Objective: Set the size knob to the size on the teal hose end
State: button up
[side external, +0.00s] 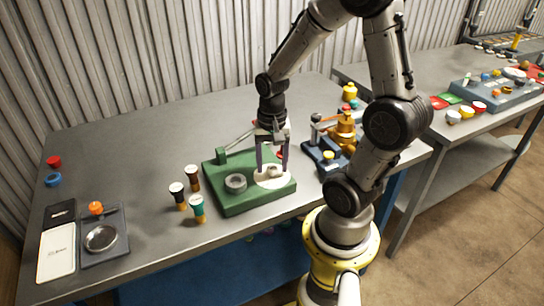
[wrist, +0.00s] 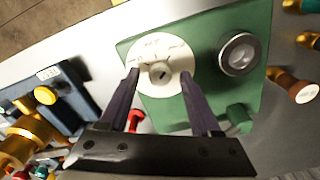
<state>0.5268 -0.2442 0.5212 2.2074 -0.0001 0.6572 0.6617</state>
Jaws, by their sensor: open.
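A green base (side external: 228,204) on the bench carries a round white dial (side external: 280,182) with a grey size knob at its middle. In the wrist view the size knob (wrist: 161,74) sits on the white dial (wrist: 158,49), whose marks are too small to read. My gripper (side external: 272,172) points down over the dial. Its open fingers (wrist: 160,76) stand on either side of the knob, with gaps showing; I cannot tell their exact height. The teal hose end (side external: 197,207) stands upright left of the base, its size unreadable.
A grey ring socket (side external: 236,183) sits on the base beside the dial. A blue fixture with brass parts (side external: 343,130) is close on the right. The bench's left middle is clear.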

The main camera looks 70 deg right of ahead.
aim_at(271, 168)
notch_tip(271, 168, up, 14)
dwell(0.5)
jog(key=shift+f, duration=0.1)
jog(key=s+a+r+n+t, duration=0.1)
jog(key=s+a+n+t, duration=0.1)
jog(key=a+n, duration=0.4)
jog(key=s+a+n+t, duration=0.1)
jog(key=a+n+t, duration=0.2)
jog(key=a+n, duration=0.2)
jog(key=n, duration=0.2)
jog(key=shift+s+a+r+n+t, duration=0.3)
jog(key=shift+s+a+r, duration=0.05)
jog(key=shift+s, duration=0.05)
